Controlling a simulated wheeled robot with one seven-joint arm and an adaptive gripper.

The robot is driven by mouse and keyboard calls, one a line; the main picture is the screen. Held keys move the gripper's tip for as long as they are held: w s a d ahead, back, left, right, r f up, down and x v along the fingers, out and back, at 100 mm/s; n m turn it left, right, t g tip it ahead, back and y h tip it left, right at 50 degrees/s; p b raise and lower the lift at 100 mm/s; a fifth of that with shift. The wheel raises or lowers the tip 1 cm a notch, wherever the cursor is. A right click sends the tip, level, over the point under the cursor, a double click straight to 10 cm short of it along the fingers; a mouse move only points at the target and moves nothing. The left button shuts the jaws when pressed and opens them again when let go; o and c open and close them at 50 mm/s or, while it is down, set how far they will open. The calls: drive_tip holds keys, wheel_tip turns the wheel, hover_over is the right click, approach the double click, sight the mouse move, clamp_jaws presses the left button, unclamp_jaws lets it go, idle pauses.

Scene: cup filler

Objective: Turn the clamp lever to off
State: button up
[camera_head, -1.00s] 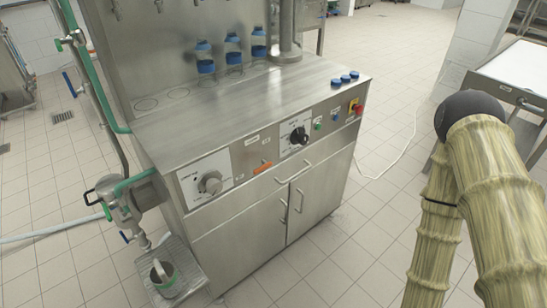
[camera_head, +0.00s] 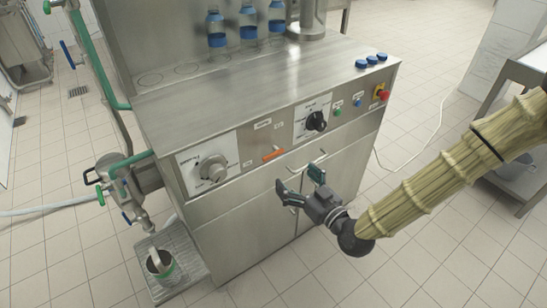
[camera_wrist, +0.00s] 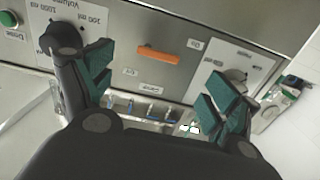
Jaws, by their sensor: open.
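The clamp lever is a small orange bar (camera_head: 272,153) on the front panel of the steel machine, lying nearly level. In the wrist view the orange lever (camera_wrist: 158,55) is seen upside down between my fingertips in the picture, with an "On" label (camera_wrist: 195,44) to its right and a smaller label (camera_wrist: 130,71) to its left. My gripper (camera_head: 298,179) is open and empty, in front of the cabinet, below and slightly right of the lever and apart from it. Its dark green finger pads (camera_wrist: 158,80) show in the wrist view.
A large grey knob (camera_head: 213,168) is left of the lever, and a black knob (camera_head: 317,121) is to its right. Further right are small buttons and a red emergency button (camera_head: 382,95). Cabinet door handles lie below the panel.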

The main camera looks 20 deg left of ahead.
sight(275, 155)
drive_tip(key=x, duration=0.3)
drive_tip(key=p+x, duration=0.1)
drive_tip(key=x, duration=0.3)
drive_tip(key=r+x, duration=0.1)
drive_tip(key=x, duration=0.3)
drive_tip(key=shift+w, duration=0.1)
drive_tip(key=shift+f, duration=0.1)
drive_tip(key=c, duration=1)
drive_tip(key=shift+c, duration=0.2)
